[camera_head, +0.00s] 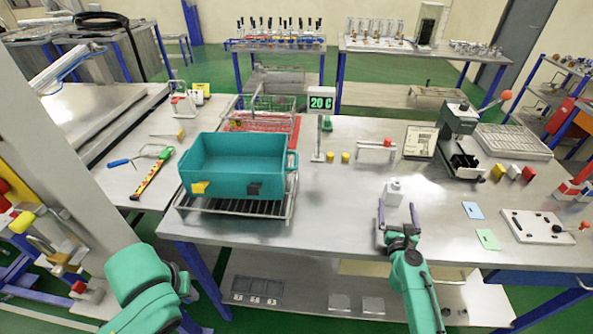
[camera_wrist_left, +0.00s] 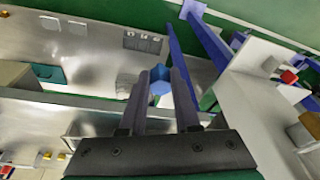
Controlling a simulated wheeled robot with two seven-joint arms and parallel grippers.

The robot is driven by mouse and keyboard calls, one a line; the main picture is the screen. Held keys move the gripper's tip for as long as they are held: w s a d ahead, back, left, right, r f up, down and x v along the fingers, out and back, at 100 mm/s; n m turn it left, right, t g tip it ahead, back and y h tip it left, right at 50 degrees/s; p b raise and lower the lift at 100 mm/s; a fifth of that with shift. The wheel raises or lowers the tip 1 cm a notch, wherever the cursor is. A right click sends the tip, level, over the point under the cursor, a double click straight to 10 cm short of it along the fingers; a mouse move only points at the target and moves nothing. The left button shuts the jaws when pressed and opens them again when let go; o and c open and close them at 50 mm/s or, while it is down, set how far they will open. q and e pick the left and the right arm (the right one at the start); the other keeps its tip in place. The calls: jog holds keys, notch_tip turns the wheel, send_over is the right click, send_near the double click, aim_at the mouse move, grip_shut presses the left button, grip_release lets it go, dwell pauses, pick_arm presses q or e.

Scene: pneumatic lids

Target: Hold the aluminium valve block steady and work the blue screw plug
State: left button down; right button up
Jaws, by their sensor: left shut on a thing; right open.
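A small pale metal block (camera_head: 393,194), which looks like the aluminium valve block, stands on the steel table with a narrower piece on top. My right gripper (camera_head: 397,206) is open in front of it, its fingertips close to the block's near side. I cannot tell whether they touch it. My left gripper (camera_wrist_left: 160,76) is shut on a blue piece (camera_wrist_left: 160,86), which looks like the blue screw plug, in the left wrist view. In the head view my left arm is at the lower left, off the table's front edge, and its fingers and the plug are not clearly visible.
A teal crate (camera_head: 231,162) stands on a wire rack (camera_head: 247,207) at the table's left. Blue (camera_head: 473,210) and green (camera_head: 488,239) cards and a white plate (camera_head: 537,227) lie right of the block. The table between rack and block is clear.

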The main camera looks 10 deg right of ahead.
aim_at(395, 197)
pick_arm(q)
jog(key=shift+s+f+p, duration=0.1)
jog(key=shift+f+p, duration=0.1)
jog(key=shift+p, duration=0.5)
pick_arm(e)
jog(key=shift+x, duration=1)
pick_arm(q)
jog(key=shift+f+b, duration=0.3)
jog(key=shift+f, duration=0.05)
pick_arm(e)
jog(key=x, duration=0.4)
jog(key=shift+w+f, duration=0.25)
jog(key=shift+w, duration=0.15)
jog(key=shift+w+d, duration=0.3)
jog(key=shift+w, duration=0.1)
jog(key=shift+s, duration=0.1)
jog(key=shift+a+r, duration=0.1)
grip_shut()
grip_release()
